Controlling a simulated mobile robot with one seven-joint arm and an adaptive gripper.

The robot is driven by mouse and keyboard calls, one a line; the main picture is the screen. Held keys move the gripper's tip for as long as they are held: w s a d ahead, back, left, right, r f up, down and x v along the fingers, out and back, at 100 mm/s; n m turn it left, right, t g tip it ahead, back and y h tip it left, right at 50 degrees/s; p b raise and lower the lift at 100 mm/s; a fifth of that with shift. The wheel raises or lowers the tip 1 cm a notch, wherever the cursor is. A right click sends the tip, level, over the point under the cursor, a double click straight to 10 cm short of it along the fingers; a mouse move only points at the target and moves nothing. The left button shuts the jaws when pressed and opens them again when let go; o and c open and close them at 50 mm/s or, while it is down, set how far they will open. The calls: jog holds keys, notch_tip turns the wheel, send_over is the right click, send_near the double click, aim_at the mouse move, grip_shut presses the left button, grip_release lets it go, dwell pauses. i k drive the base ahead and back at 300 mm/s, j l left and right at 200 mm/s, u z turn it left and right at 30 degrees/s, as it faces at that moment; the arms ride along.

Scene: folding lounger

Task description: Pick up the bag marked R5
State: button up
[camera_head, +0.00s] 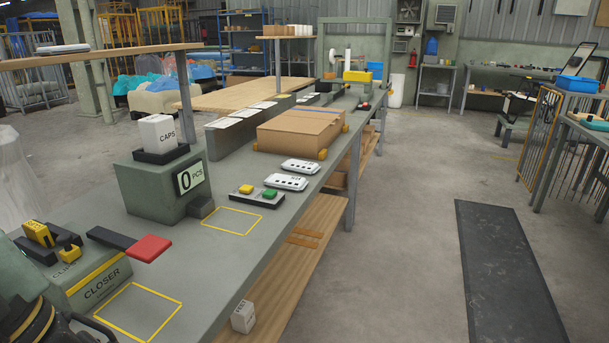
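I cannot read an R5 mark anywhere in this view. Two flat white pieces with dark markings, a far one (301,166) and a near one (285,182), lie on the grey bench (315,188); their marks are too small to read, and I cannot tell if they are bags. A row of grey bins (235,127) with white labels stands behind them, its contents hidden. My gripper is not clearly in view; a dark part with yellow rings at the lower left corner is cut off by the frame.
A cardboard box (301,131) sits on the bench. A small white box (243,317) stands on the lower shelf.

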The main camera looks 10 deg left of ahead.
aim_at(277, 180)
jog(key=i+l, duration=0.95)
jog(key=i+l+u, duration=0.1)
jog(key=i+l, duration=0.8)
jog(key=l, duration=0.15)
jog(key=i+j+u, duration=0.1)
jog(key=u, duration=1.1)
jog(key=i+j+u, duration=0.1)
jog(key=i+j, duration=0.15)
